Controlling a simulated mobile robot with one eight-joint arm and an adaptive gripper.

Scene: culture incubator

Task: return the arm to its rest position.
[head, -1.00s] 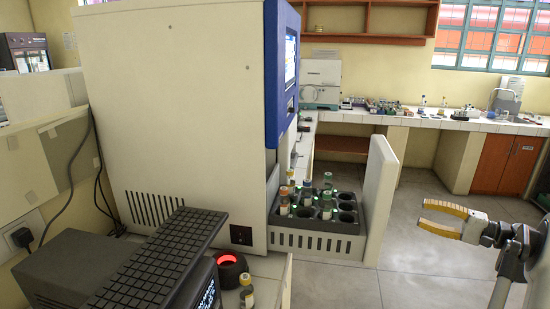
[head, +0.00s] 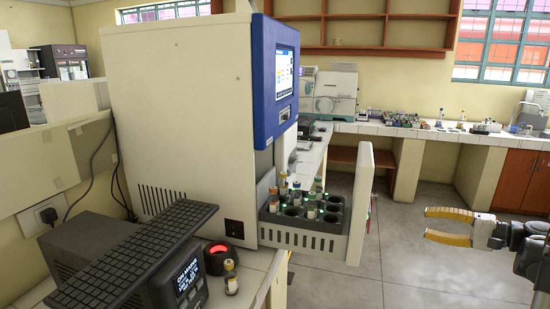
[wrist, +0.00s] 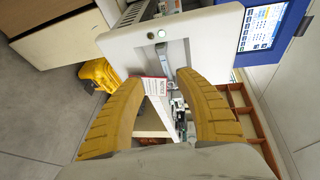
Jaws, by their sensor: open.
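My gripper (head: 450,226) is at the right of the head view, its two yellow fingers apart with nothing between them. It hangs over open floor, to the right of the incubator's pulled-out drawer and apart from it. In the wrist view my gripper (wrist: 158,85) is also open and empty, with the drawer's white front (wrist: 185,50) beyond the fingers. The incubator (head: 185,110) is a large white box with a blue screen panel. Its drawer front (head: 362,205) stands out, and a dark rack (head: 325,228) behind it holds several vials.
A black keyboard (head: 135,262), a dark control box (head: 185,282), a red-lit ring (head: 217,249) and one vial (head: 231,278) are on the near bench. A long tiled counter (head: 450,134) runs along the back wall. The grey floor (head: 420,275) around my gripper is clear. A yellow object (wrist: 100,75) shows in the wrist view.

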